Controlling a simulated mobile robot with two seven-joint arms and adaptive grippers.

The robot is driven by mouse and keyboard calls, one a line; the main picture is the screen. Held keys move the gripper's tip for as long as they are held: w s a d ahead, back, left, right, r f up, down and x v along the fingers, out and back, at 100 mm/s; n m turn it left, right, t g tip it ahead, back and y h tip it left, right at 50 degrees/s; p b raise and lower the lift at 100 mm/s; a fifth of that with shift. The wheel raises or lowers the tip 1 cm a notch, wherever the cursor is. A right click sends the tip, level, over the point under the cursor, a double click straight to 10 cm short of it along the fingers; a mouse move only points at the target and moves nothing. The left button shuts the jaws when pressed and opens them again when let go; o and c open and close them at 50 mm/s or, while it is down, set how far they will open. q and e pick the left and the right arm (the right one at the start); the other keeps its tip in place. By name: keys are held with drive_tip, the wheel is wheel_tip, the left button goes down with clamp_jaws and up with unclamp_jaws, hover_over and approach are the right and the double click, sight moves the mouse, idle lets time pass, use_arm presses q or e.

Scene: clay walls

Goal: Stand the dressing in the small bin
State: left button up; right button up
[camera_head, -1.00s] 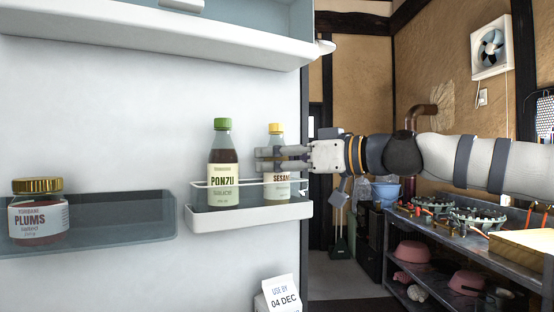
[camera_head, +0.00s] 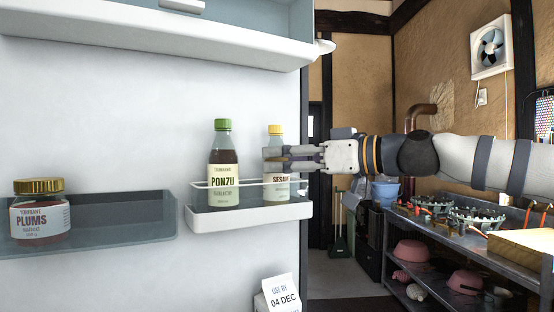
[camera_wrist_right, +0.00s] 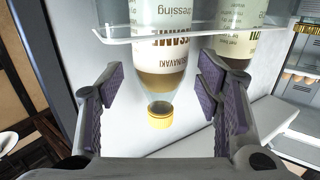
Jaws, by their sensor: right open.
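The dressing (camera_head: 277,187) is a clear bottle with a yellow cap and a "SESAME" label. It stands upright in the small bin (camera_head: 250,218), a white-fronted door bin with a wire rail, to the right of the ponzu bottle (camera_head: 223,172). My right gripper (camera_head: 267,158) reaches in from the right at the height of its upper part and hides some of it. In the right wrist view, which is upside down, the dressing (camera_wrist_right: 160,62) lies between the open, purple-padded fingers (camera_wrist_right: 161,78), with visible gaps on both sides. My left gripper is not in view.
A jar of plums (camera_head: 40,212) stands in another door bin at left. A white shelf (camera_head: 160,38) crosses above, and a carton (camera_head: 278,293) stands below. A metal workbench (camera_head: 470,240) with cookware is at right.

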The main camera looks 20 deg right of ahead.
use_arm(q)
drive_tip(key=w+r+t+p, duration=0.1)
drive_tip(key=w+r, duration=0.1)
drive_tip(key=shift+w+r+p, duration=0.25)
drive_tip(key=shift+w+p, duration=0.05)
drive_tip(key=shift+p, duration=0.05)
use_arm(e)
drive_tip(key=v, duration=0.9)
drive_tip(key=shift+s+d, duration=0.2)
drive_tip(key=shift+s, duration=0.1)
drive_tip(key=shift+r, duration=0.15)
